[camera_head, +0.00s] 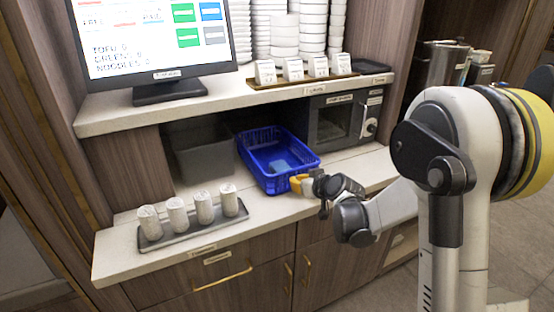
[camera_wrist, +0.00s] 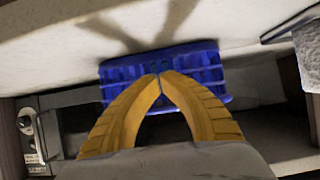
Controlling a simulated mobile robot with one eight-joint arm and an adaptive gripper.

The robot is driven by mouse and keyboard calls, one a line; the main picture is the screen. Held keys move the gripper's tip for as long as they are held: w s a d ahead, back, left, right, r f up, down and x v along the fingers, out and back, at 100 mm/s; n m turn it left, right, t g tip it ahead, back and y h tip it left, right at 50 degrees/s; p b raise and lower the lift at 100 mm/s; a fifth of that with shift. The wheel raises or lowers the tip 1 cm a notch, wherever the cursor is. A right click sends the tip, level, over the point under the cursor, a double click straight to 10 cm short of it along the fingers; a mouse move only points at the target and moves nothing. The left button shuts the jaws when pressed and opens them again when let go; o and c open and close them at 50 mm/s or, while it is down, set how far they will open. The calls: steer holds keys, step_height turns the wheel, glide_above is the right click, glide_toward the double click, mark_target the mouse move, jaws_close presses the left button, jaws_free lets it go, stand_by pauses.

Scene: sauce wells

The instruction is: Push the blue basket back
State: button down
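The blue basket (camera_head: 272,178) stands on the lower counter, left of the microwave, with its near end toward the counter's front edge. It has slotted walls and looks mostly empty, with a lighter blue patch inside. My gripper (camera_head: 297,183) is at the basket's near right corner in the head view. In the wrist view, the yellow fingertips of my gripper (camera_wrist: 159,76) meet, with nothing seen between them. The basket (camera_wrist: 195,60) lies directly behind the fingertips there. I cannot tell whether the fingertips touch it.
A microwave (camera_head: 338,122) stands right of the basket. A grey tray (camera_head: 172,239) with several white cups (camera_head: 203,207) lies at the front left. The upper shelf (camera_head: 235,97) overhangs the back, carrying a monitor and stacked bowls.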

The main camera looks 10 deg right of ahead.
mark_target(280, 165)
steer(key=shift+w+a, duration=0.65)
steer(key=shift+w, duration=1.35)
steer(key=shift+w+a, duration=0.7)
steer(key=shift+w, duration=1.35)
steer(key=shift+w+a, duration=0.65)
steer(key=shift+w, duration=1.35)
steer(key=s+d, duration=0.1)
steer(key=s, duration=0.3)
steer(key=s+d+b, duration=0.1)
steer(key=s, duration=0.2)
steer(key=s+d, duration=0.1)
steer(key=s, duration=0.3)
steer(key=shift+s+d, duration=0.3)
steer(key=shift+d, duration=0.1)
steer(key=s+r+m+g+h, duration=0.1)
steer(key=s+r, duration=0.3)
steer(key=s, duration=0.5)
steer(key=s+r+g, duration=0.1)
steer(key=s+r, duration=0.4)
steer(key=s, duration=0.4)
steer(key=s+d+f+m+g+h, duration=0.2)
steer(key=s, duration=1.7)
steer(key=shift+d+m+h, duration=0.2)
steer(key=shift+m+h, duration=0.1)
steer(key=shift+h, duration=0.1)
steer(key=shift+s+f, duration=0.1)
